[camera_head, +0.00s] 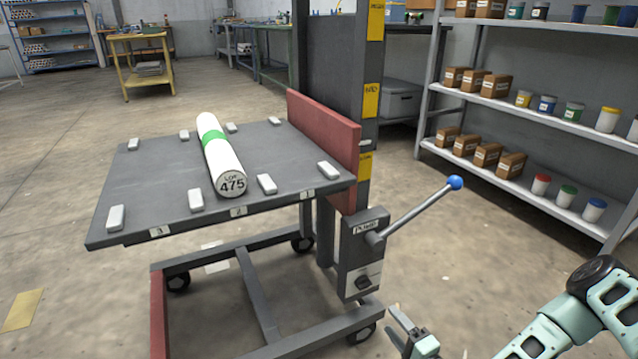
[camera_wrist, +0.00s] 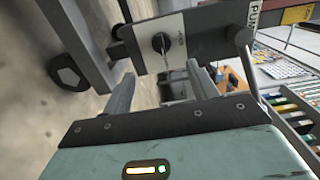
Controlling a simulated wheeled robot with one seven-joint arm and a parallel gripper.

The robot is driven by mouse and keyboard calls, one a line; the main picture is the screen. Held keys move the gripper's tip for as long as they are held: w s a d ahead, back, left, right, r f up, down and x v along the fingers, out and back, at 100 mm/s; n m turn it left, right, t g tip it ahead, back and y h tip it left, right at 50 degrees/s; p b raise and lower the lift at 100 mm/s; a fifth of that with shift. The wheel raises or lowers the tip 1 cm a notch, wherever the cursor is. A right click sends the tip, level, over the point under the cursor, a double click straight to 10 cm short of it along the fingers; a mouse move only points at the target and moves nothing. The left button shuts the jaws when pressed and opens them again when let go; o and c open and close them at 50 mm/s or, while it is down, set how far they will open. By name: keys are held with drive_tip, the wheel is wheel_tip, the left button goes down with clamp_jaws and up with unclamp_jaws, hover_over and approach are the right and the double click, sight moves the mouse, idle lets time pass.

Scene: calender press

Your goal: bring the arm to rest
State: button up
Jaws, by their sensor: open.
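My gripper (camera_head: 401,325) is low at the bottom right of the head view, in front of the cart's control box. In the wrist view its two fingers (camera_wrist: 160,88) stand apart with nothing held between them. The control box (camera_head: 362,262) carries a dark knob (camera_head: 363,283), which also shows beyond the fingers in the wrist view (camera_wrist: 161,43). A lever with a blue ball (camera_head: 455,183) sticks out from the box, up and to the right. My gripper appears apart from the box, though the exact gap is hard to tell.
A white roll with a green band (camera_head: 212,150) lies on the grey cart table (camera_head: 150,193) between small white blocks. A shelf (camera_head: 520,110) with boxes and jars stands at the right. Open floor (camera_head: 60,130) lies at the left.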

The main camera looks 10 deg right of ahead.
drive_tip(key=a+r+n+g+p, duration=0.2)
drive_tip(key=a+r+n+g, duration=0.6)
drive_tip(key=r+n+g, duration=0.75)
drive_tip(key=s+a+r+n+g+h, duration=0.15)
drive_tip(key=s+r+n+h, duration=0.4)
drive_tip(key=s+r, duration=1.5)
wheel_tip(320, 180, up, 36)
drive_tip(key=s+p, duration=0.1)
drive_tip(key=p, duration=3.8)
drive_tip(key=shift+s+a+r+n, duration=0.15)
drive_tip(key=shift+s+a+n, duration=0.15)
drive_tip(key=shift+n, duration=0.1)
